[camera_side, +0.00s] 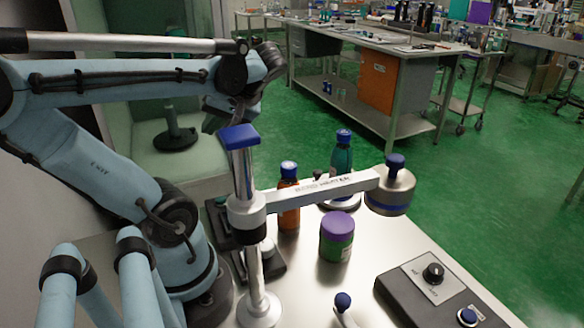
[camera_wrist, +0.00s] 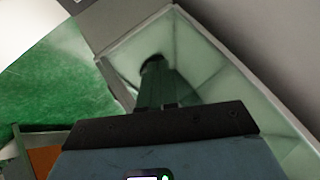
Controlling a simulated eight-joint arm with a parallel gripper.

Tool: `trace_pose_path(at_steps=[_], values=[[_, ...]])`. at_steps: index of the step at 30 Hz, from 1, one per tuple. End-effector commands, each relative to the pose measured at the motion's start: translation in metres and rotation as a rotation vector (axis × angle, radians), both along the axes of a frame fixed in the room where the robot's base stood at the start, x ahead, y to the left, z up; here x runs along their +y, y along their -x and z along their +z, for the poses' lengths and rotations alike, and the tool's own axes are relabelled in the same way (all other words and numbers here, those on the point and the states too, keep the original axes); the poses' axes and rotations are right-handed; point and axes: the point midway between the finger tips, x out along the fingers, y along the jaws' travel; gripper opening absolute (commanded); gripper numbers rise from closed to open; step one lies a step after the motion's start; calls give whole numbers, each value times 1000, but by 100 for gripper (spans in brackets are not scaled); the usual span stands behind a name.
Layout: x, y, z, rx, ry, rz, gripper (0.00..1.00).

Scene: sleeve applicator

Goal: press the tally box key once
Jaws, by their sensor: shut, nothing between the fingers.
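My gripper (camera_side: 210,122) is shut and empty in the side view, raised at the back left behind the blue-topped metal post. In the wrist view, my dark mounting bar (camera_wrist: 160,125) fills the lower part, and no work object shows there. Another dark unit (camera_side: 268,268) is partly hidden behind the post. I cannot tell which is the tally box. My gripper is well apart from both.
A pale-walled enclosure (camera_side: 200,160) is behind my gripper.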

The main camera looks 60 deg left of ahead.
Motion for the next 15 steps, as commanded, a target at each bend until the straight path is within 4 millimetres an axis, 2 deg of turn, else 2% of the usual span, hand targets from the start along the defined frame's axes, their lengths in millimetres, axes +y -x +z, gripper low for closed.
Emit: trace_pose_path(at_steps=[1,6,10,15], values=[[0,0,-13,0,1,-1,0],[0,-1,-43,-1,1,-4,0],[0,-1,-56,-1,2,-5,0],[0,-1,-63,-1,2,-5,0]])
